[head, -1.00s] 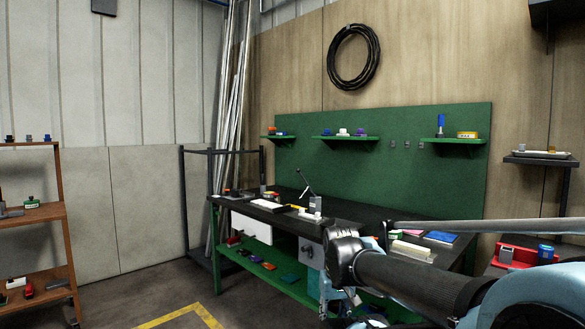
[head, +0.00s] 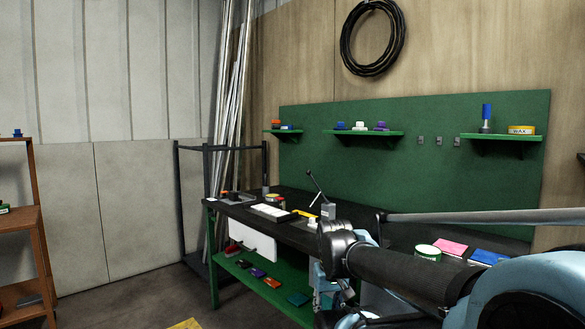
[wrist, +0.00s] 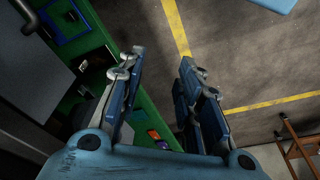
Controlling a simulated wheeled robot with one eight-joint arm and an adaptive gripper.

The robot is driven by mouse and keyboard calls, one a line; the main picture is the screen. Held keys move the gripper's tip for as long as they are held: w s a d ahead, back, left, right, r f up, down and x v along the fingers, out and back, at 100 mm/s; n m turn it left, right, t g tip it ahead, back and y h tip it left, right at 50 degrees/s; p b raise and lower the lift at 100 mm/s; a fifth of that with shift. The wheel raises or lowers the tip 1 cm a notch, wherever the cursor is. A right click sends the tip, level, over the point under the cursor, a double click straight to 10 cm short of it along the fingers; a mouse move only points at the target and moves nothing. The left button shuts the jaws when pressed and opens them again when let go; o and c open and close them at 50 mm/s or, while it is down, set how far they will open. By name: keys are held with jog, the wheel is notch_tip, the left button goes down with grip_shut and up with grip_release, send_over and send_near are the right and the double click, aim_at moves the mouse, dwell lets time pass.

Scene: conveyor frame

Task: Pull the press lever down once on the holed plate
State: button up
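A small grey press (head: 328,210) stands on the dark workbench top (head: 365,229). Its thin dark lever (head: 316,184) slants up to the left and ends in a dark knob. The press's base is partly hidden behind my arm. I cannot make out a holed plate there. In the wrist view my gripper (wrist: 162,68) has its two blue fingers apart, with nothing between them. It is over the floor beside the bench's green lower shelf, away from the lever.
On the bench left of the press are a white tray (head: 270,211) and a yellow item (head: 305,214). A brown rack (head: 28,225) stands at far left.

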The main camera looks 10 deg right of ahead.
jog(key=shift+w+a, duration=0.1)
jog(key=shift+w, duration=0.1)
jog(key=w+d+r+n+h, duration=0.3)
jog(key=w+r+n, duration=0.35)
jog(key=r, duration=0.25)
jog(key=n+t+h, duration=0.5)
jog(key=n+h, duration=0.3)
jog(key=n, duration=1.1)
send_near(307, 172)
jog(key=shift+m, duration=0.25)
jog(key=x, duration=0.9)
jog(key=shift+w+d+f, duration=0.1)
jog(key=shift+w+d, duration=0.1)
jog(key=shift+w, duration=0.1)
jog(key=shift+s+a, duration=0.1)
jog(key=shift+a, duration=0.05)
jog(key=c, duration=0.8)
